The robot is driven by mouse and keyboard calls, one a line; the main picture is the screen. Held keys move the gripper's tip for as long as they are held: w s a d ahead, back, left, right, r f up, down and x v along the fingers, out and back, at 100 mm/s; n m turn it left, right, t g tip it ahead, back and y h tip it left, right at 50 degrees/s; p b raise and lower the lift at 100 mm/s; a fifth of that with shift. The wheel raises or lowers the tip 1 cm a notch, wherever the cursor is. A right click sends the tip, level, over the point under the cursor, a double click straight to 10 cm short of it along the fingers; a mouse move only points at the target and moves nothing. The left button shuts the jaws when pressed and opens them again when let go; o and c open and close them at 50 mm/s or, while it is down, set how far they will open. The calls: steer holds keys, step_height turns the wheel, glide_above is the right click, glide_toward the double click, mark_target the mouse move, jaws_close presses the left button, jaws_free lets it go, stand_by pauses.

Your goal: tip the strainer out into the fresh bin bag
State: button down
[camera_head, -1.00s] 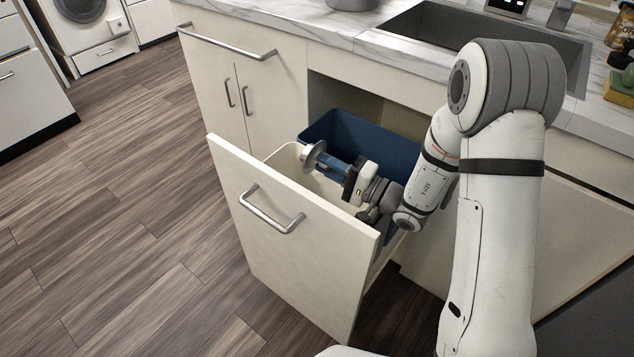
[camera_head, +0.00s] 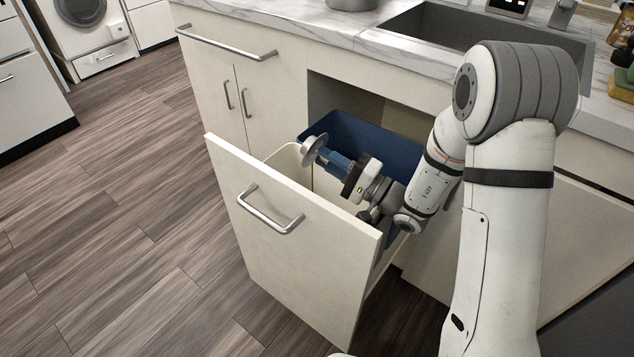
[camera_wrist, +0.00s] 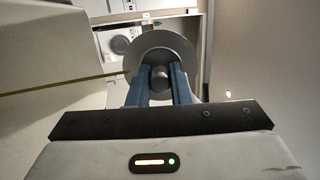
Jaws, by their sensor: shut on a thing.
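The strainer (camera_head: 313,149) is a grey metal disc-like piece, seen side-on, tilted on its edge over the pull-out bin drawer. It also shows in the wrist view (camera_wrist: 163,45), with a short round knob between the fingers. My gripper (camera_head: 330,158) has blue fingers and is shut on the strainer's knob. Inside the drawer, a pale bin (camera_head: 283,156) is at the front and a blue bin (camera_head: 375,138) behind it. My gripper is above the pale bin. The bin's inside is mostly hidden by the drawer front and my arm, so I cannot tell what lies in it.
The drawer front (camera_head: 290,240) stands pulled out, with a bar handle (camera_head: 268,210). The counter (camera_head: 330,27) and sink (camera_head: 450,28) are above and behind. The wood floor (camera_head: 130,200) at the left is clear.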

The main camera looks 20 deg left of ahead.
steer(key=shift+r, duration=0.25)
